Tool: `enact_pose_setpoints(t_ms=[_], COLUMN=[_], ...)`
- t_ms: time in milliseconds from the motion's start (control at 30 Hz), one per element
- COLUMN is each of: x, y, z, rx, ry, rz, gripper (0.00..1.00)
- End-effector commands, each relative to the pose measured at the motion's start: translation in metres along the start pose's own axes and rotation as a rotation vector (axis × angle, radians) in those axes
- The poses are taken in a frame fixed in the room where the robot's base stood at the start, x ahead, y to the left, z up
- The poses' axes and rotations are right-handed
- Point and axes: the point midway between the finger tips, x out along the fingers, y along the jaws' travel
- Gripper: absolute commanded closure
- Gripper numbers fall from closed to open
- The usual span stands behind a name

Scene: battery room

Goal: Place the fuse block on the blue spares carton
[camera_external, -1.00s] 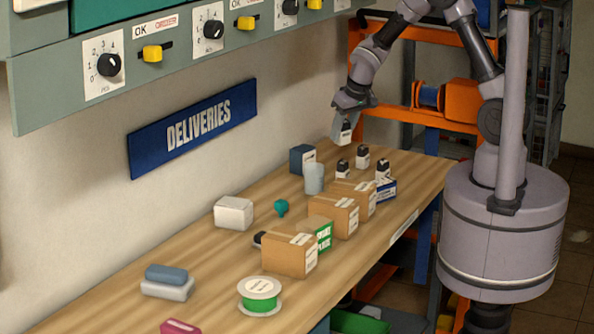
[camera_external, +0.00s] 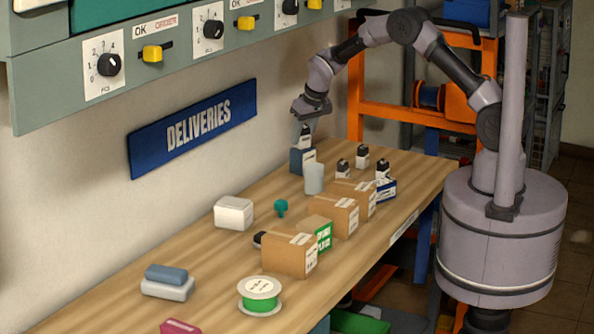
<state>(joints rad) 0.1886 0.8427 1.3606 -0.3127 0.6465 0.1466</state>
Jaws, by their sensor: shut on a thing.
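My gripper (camera_external: 307,121) is shut on a small fuse block (camera_external: 306,140) with a dark top and a pale lower part. The fingers hide part of it. The block is upright, directly over the blue spares carton (camera_external: 296,162) near the wall. I cannot tell whether its underside touches the carton's top or hangs just above it. The carton is dark blue with a white label on its right face, and its top is partly hidden by the block.
Similar dark-topped blocks (camera_external: 362,157) stand to the right, one by a blue-white box (camera_external: 386,189). A pale cylinder (camera_external: 314,179) stands just in front of the carton. Brown cardboard boxes (camera_external: 290,255) line the table's front side. The DELIVERIES wall sign (camera_external: 193,128) is left of my gripper.

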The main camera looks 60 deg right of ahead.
Motion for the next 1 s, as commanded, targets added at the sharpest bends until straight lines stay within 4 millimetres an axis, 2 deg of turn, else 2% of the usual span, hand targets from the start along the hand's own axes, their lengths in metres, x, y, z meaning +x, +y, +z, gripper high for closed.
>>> enact_pose_setpoints(t_ms=[200,233,333,667,767,933,1000], x=[0.003,0.003,0.002,-0.001,-0.013,-0.058,-0.063], y=[0.000,0.000,0.000,0.000,0.000,-0.001,0.000], z=[0.001,0.002,0.001,0.000,-0.002,-0.002,0.021], rx=[0.000,0.000,0.000,0.000,0.000,0.000,-0.002], ry=[0.000,0.000,0.000,0.000,0.002,0.002,-0.002], rz=[0.000,0.000,0.000,0.000,0.000,-0.001,0.000], gripper=[1.00,0.62,0.42,0.42,0.42,0.42,0.42])
